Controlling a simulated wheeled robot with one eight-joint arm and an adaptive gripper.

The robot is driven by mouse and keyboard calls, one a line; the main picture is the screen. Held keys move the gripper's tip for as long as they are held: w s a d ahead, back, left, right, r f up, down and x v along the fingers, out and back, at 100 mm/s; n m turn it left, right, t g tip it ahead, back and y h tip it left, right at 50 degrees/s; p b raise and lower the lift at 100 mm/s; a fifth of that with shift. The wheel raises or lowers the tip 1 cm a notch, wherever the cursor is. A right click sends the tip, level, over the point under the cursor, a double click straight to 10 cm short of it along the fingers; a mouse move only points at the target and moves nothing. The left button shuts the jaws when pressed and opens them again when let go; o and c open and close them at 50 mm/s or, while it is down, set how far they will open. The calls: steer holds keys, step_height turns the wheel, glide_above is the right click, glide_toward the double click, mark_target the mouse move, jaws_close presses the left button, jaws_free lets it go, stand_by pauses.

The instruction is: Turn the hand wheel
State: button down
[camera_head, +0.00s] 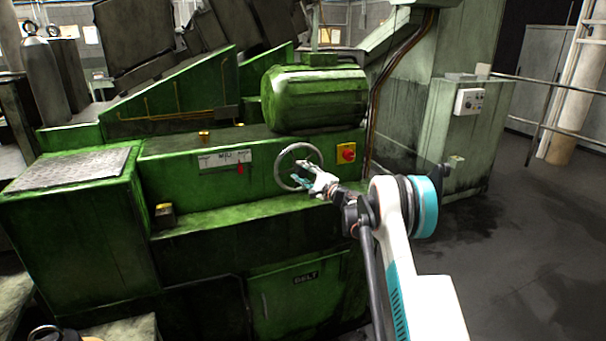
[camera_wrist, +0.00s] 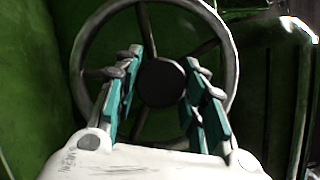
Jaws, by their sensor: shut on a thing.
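The grey hand wheel (camera_head: 279,163) is mounted on the front of the green machine, left of a red and yellow switch. In the wrist view the wheel faces me, with a dark round hub (camera_wrist: 162,84), thin spokes and a round rim. My gripper (camera_head: 303,179) is at the wheel's lower right part in the head view. In the wrist view its teal-padded fingers (camera_wrist: 165,66) stand apart, one on each side of the hub, and it is shut on the wheel. The exact contact is hard to see, and the fingers hide part of the spokes and lower rim.
The red and yellow switch (camera_head: 346,153) sits close to the wheel's right. A label plate (camera_head: 225,161) with a red pointer is to its left. A green ledge (camera_head: 230,214) juts out below, and a motor housing (camera_head: 315,98) is above. Open floor (camera_head: 520,240) lies to the right.

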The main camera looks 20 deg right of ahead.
stand_by(0.3)
steer(key=c, duration=1)
jaws_free()
steer(key=v, duration=1.2)
